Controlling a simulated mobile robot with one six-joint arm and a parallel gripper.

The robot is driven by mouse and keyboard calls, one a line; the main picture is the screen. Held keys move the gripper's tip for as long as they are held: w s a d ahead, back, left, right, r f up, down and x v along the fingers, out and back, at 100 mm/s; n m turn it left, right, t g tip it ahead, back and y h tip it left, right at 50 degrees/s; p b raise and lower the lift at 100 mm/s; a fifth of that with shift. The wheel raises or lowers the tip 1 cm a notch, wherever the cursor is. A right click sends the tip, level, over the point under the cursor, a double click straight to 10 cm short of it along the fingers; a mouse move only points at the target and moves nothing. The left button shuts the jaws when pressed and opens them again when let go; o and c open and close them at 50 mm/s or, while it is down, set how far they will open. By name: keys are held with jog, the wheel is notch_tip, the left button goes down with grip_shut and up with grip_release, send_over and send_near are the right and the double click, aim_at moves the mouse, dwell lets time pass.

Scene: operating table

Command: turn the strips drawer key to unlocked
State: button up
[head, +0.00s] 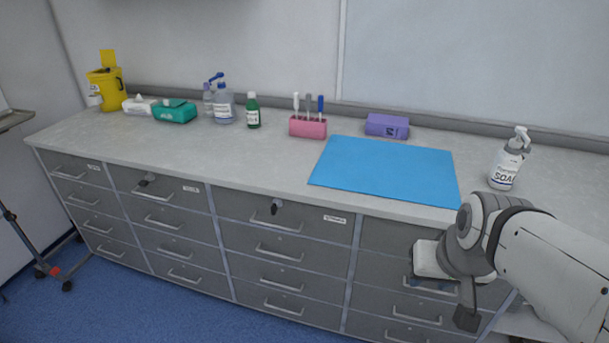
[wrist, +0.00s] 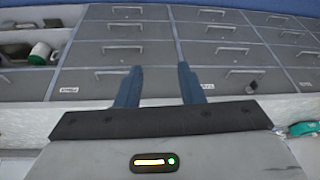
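Two top drawers carry small dark keys. One key (head: 274,207) sits on the third-column top drawer (head: 310,228), left of a white label (head: 335,219) too small to read surely. The other key (head: 148,180) is on the second-column top drawer (head: 170,197). In the wrist view, which is upside down, a key (wrist: 251,86) sticks out right of a label (wrist: 207,87). Its exact turn is too small to tell. My gripper (wrist: 158,70) is open and empty, its two blue fingers apart before the drawer fronts. In the head view it is right of the keys, its fingers partly hidden.
The grey counter (head: 240,165) holds a blue mat (head: 385,168), a soap bottle (head: 507,165), a pink holder (head: 307,127), a purple box (head: 387,126) and several bottles and boxes at left. Drawer handles protrude. Floor before the left drawers is clear; a stand (head: 35,245) is at far left.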

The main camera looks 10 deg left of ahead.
jog(key=w+a+f+n+t+y+b, duration=0.2)
jog(key=w+a+f+t+b, duration=0.15)
jog(key=w+a+b, duration=0.45)
jog(key=m+t+b, duration=0.1)
jog(key=t+b, duration=0.8)
jog(key=b, duration=0.5)
send_over(272, 211)
jog(key=s+d, duration=0.5)
jog(key=d, duration=0.1)
notch_tip(272, 211, down, 10)
jog(key=s+a+f+m+t+h+b, duration=0.1)
jog(key=a+f+m+h+b, duration=0.3)
jog(key=a+f, duration=0.3)
jog(key=shift+n, duration=0.6)
jog(key=w+b, duration=0.1)
jog(key=w, duration=0.1)
jog(key=w+b, duration=0.1)
jog(key=w, duration=0.1)
jog(key=w+d+b, duration=0.1)
jog(key=w, duration=0.2)
jog(key=shift+w, duration=0.1)
jog(key=shift+c, duration=0.5)
grip_shut()
